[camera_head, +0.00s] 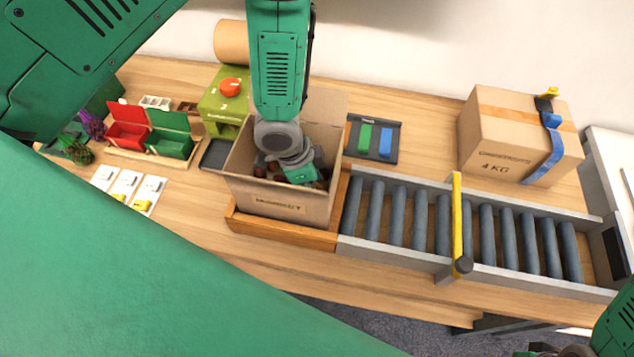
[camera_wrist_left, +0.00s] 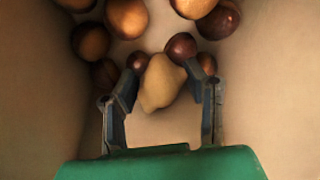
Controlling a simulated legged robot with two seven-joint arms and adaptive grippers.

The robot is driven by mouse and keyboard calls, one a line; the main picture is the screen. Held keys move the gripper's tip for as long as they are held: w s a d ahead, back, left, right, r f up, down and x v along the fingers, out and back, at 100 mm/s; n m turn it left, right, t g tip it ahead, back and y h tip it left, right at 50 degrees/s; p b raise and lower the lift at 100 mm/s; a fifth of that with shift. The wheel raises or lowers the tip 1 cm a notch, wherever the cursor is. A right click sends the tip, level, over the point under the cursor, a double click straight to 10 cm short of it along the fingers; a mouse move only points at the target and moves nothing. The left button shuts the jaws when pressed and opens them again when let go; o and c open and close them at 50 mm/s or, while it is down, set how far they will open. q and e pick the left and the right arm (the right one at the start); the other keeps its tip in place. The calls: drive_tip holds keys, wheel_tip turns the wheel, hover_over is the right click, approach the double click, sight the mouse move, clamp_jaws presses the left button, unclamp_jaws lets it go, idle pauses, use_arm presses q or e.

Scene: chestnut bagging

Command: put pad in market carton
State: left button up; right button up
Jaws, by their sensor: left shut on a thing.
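The market carton (camera_head: 275,205) stands open in the middle of the table, with several chestnuts inside; they also show in the left wrist view. My left gripper (camera_wrist_left: 163,88) reaches down inside the carton, and its fingertips are hidden in the head view. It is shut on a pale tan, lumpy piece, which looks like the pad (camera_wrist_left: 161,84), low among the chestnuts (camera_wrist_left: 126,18). I cannot tell whether the pad touches the carton floor. My right gripper (camera_head: 560,350) shows only in part at the bottom right corner, and its fingers are unclear.
A roller conveyor (camera_head: 400,255) with a yellow bar (camera_head: 457,220) runs right from the carton. A taped 4 KG carton (camera_head: 500,150) stands behind it. A green machine (camera_head: 222,105), red and green bins (camera_head: 170,145), a dark tray (camera_head: 374,138) and white cards (camera_head: 128,188) are nearby.

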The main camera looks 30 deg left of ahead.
use_arm(q)
drive_tip(key=shift+f, duration=0.1)
use_arm(e)
drive_tip(key=shift+a, duration=0.1)
use_arm(q)
drive_tip(key=shift+d+f, duration=0.1)
drive_tip(key=shift+d, duration=0.1)
drive_tip(key=o, duration=0.7)
drive_tip(key=shift+d, duration=0.25)
drive_tip(key=shift+o, duration=0.2)
use_arm(e)
drive_tip(key=shift+d+f, duration=0.15)
drive_tip(key=shift+d, duration=0.3)
use_arm(q)
drive_tip(key=shift+a, duration=0.2)
use_arm(e)
drive_tip(key=shift+a, duration=0.15)
use_arm(q)
drive_tip(key=shift+a+r, duration=0.2)
drive_tip(key=shift+r, duration=0.25)
drive_tip(key=v, duration=1.1)
drive_tip(key=shift+r, duration=0.2)
use_arm(e)
drive_tip(key=shift+a, duration=0.1)
